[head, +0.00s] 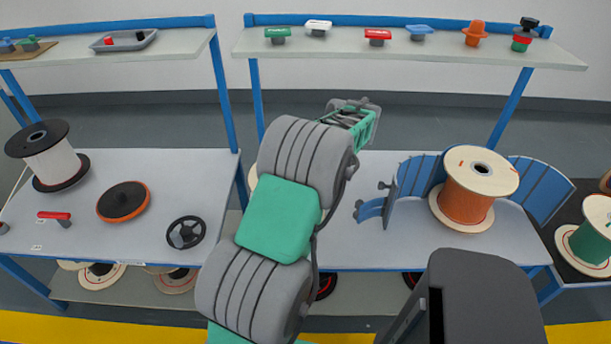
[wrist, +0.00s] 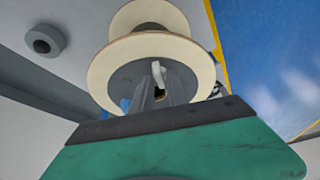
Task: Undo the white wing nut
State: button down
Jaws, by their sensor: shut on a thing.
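The white wing nut (wrist: 158,72) shows as a small pale upright piece at the middle of a cream reel (wrist: 104,73) with a grey centre in the wrist view. My gripper (wrist: 161,88) is shut on it, with its grey fingers on either side. The fingers hide much of the nut, and I cannot see its thread. In the head view my gripper (head: 361,122) is at the far end of my arm, and its fingertips are not clear there. My arm hides the nut and most of the reel in that view.
A copper-coloured cable reel (head: 466,205) stands on the right table between blue curved guards (head: 540,190). A shelf (head: 400,48) with several coloured knobs runs behind. The left table (head: 150,170) holds a black-flanged reel, an orange-black disc, a red-handled part and a black handwheel.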

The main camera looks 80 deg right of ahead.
jog(key=n+p, duration=0.1)
jog(key=n, duration=0.1)
jog(key=n+y+p, duration=0.2)
jog(key=n, duration=0.1)
jog(key=shift+d+r+n+p, duration=0.2)
jog(key=shift+d+n+p, duration=0.1)
jog(key=shift+p, duration=0.05)
jog(key=shift+w+d+n+g+y+p, duration=0.1)
jog(key=shift+n+g+y+p, duration=0.3)
jog(key=shift+n+p, duration=0.75)
jog(key=shift+f+n+y+p, duration=0.15)
jog(key=shift+n+y+p, duration=0.25)
jog(key=shift+n+p, duration=0.5)
jog(key=shift+d, duration=0.1)
jog(key=c, duration=1.5)
grip_release()
